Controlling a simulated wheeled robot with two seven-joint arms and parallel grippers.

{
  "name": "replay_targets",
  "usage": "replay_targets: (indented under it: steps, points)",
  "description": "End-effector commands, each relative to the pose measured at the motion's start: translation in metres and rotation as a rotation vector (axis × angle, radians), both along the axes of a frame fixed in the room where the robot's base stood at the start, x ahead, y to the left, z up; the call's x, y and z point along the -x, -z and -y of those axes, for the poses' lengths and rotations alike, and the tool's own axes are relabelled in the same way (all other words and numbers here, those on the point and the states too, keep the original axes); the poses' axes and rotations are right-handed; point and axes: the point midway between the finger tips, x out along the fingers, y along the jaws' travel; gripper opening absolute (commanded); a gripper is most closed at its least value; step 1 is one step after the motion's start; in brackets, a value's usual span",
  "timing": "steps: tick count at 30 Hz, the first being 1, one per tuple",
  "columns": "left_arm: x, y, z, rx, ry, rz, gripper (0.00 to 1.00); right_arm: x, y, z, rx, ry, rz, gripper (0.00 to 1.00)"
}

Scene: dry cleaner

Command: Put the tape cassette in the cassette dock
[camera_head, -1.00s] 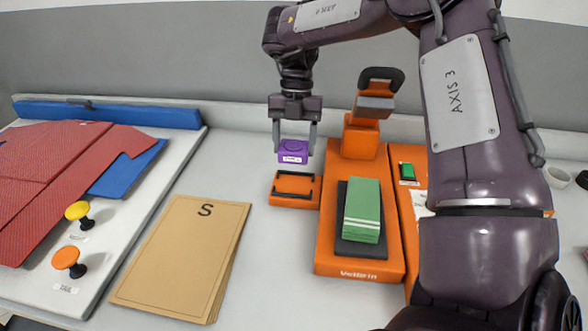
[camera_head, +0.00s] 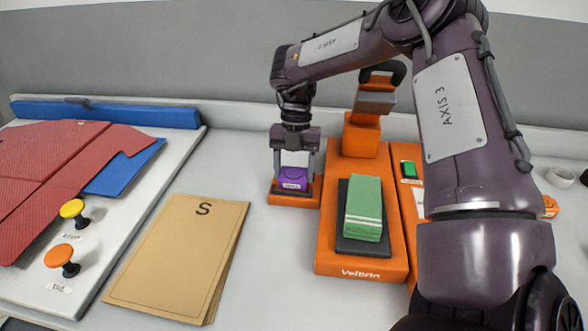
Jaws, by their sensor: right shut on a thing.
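The purple tape cassette (camera_head: 294,183) with a white label is between the fingers of my right gripper (camera_head: 293,176), which is shut on it. The cassette is at the orange cassette dock (camera_head: 293,201), low over or inside its dark frame. The gripper and cassette hide most of the frame, so I cannot tell whether the cassette is fully seated. My left gripper is not in view.
An orange press (camera_head: 361,272) with a green cloth stack (camera_head: 363,208) stands right of the dock. A stack of brown "S" envelopes (camera_head: 180,255) lies front left. A white board (camera_head: 110,235) holds a red garment (camera_head: 55,165) and two knobs.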

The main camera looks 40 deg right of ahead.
Motion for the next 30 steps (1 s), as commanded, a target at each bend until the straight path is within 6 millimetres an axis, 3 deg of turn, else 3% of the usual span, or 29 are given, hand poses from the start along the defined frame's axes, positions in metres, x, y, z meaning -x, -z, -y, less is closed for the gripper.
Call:
replay_targets:
  steps: [1, 6, 17, 22, 27, 30]
  points:
    - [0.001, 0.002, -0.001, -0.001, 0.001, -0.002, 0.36, 0.0, 0.002, 0.0, 0.001, 0.0, -0.001, 0.61]
    - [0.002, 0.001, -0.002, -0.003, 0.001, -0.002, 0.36, 0.0, 0.001, 0.0, 0.001, 0.0, -0.001, 0.81]
    - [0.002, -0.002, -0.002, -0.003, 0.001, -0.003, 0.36, 0.0, -0.005, 0.001, 0.001, 0.0, 0.0, 0.81]
    - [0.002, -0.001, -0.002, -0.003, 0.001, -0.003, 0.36, -0.006, -0.031, 0.007, 0.004, 0.001, 0.003, 0.81]
    - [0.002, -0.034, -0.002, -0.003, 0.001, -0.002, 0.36, -0.013, -0.075, 0.016, 0.0, 0.002, 0.0, 0.81]
    - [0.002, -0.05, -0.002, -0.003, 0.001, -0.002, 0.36, -0.016, -0.091, 0.02, 0.001, 0.002, -0.001, 0.81]
